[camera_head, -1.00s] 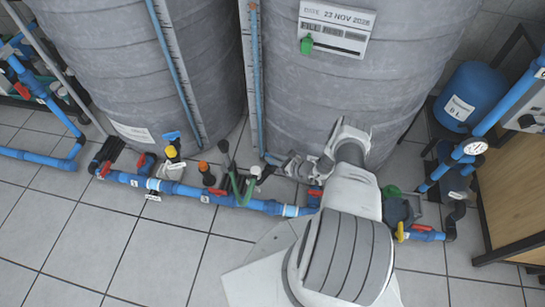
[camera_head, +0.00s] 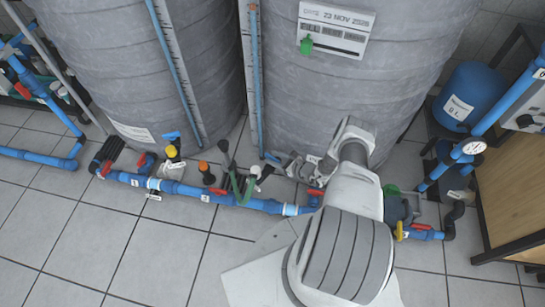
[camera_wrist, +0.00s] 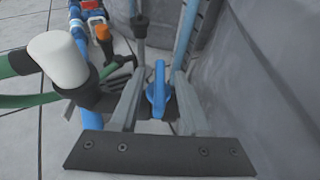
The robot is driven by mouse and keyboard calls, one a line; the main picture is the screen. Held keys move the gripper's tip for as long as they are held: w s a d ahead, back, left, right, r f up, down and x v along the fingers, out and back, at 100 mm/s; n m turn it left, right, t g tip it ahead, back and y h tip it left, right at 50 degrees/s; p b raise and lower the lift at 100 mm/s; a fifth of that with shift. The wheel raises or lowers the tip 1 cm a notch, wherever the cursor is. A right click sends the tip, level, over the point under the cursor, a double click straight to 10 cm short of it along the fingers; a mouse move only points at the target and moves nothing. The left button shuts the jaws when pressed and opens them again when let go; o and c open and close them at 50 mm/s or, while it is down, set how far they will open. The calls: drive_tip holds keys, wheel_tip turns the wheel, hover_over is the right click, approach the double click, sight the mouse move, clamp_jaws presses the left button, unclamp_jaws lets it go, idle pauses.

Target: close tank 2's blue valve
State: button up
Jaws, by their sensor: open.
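A blue valve handle (camera_wrist: 158,92) stands upright between the two grey fingers of my gripper (camera_wrist: 159,84) in the wrist view. A gap shows on both sides of it, and the fingers are open around it. In the head view my gripper (camera_head: 292,163) is low at the foot of the right-hand tank (camera_head: 350,80). A small blue part (camera_head: 270,157) shows just left of the fingers there. My wrist and arm hide much of the area behind. The pipe below the handle is mostly hidden in the wrist view.
A white-capped black fitting (camera_wrist: 62,62) with a green hose stands close left of my fingers. An orange-capped fitting (camera_wrist: 103,35) is beyond. The grey tank wall (camera_wrist: 262,75) is close on the right. A blue floor pipe (camera_head: 230,201) runs in front; open tiles lie before it.

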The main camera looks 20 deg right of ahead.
drive_tip(key=p+v, duration=0.4)
drive_tip(key=v, duration=1.2)
drive_tip(key=shift+p, duration=0.3)
drive_tip(key=shift+s+d+r, duration=0.1)
drive_tip(key=shift+s, duration=0.15)
